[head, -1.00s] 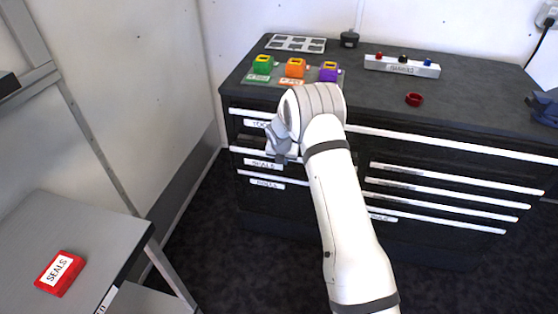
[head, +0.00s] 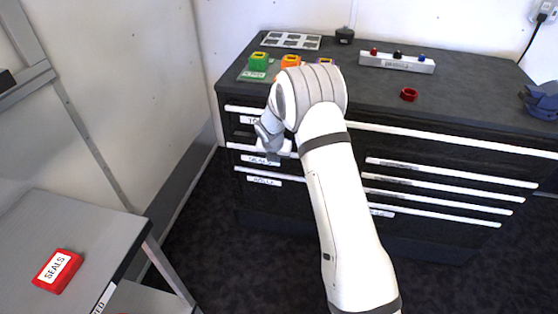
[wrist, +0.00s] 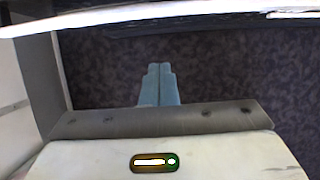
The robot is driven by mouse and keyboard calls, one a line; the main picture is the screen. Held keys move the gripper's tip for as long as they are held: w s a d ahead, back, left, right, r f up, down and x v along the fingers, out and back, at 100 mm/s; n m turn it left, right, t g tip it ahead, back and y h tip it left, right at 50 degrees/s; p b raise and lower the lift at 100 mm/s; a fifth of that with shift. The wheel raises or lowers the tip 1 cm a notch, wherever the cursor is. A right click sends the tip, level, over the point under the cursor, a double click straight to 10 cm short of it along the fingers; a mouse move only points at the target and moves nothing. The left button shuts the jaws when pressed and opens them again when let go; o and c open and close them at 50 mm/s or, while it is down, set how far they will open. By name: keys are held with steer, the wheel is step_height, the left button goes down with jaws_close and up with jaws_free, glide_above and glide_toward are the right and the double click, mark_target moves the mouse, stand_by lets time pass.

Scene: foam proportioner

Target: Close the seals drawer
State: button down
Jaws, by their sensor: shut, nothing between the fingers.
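The seals drawer (head: 262,159) is the middle one of the left stack in the black cabinet, with a white handle strip along its top edge. It seems to stand out a little from the cabinet face; how far is hard to tell. My gripper (head: 270,138) is in front of the left stack, by the drawer's handle strip, and my wrist hides part of the front. In the wrist view my gripper (wrist: 160,85) has its blue-grey fingers together and empty, over dark floor. A white strip crosses the top of that view. Contact with the drawer cannot be told.
A drawer above and a labelled drawer (head: 264,181) below flank it. Several slim drawers are at right. Coloured blocks, a tray, a button strip (head: 396,63) and a red ring (head: 409,94) are on top. A red SEALS box (head: 57,271) lies on the side table (head: 90,222).

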steer(key=s+d+r+m+g, duration=0.1)
steer(key=s+d+r+m, duration=0.3)
steer(key=s+r+m, duration=0.55)
steer(key=s+d+r+m, duration=0.3)
steer(key=s+r+m, duration=0.4)
steer(key=s+r, duration=0.5)
steer(key=s+d+r+m, duration=0.1)
steer(key=s+r+m, duration=0.1)
steer(key=s+m, duration=0.6)
steer(key=s+d+r+m+y, duration=0.1)
steer(key=s+m, duration=0.7)
steer(key=s, duration=0.3)
steer(key=shift+s+d+r+g, duration=0.25)
steer(key=shift+s+r+g, duration=0.1)
steer(key=shift+g, duration=0.05)
steer(key=shift+w, duration=0.1)
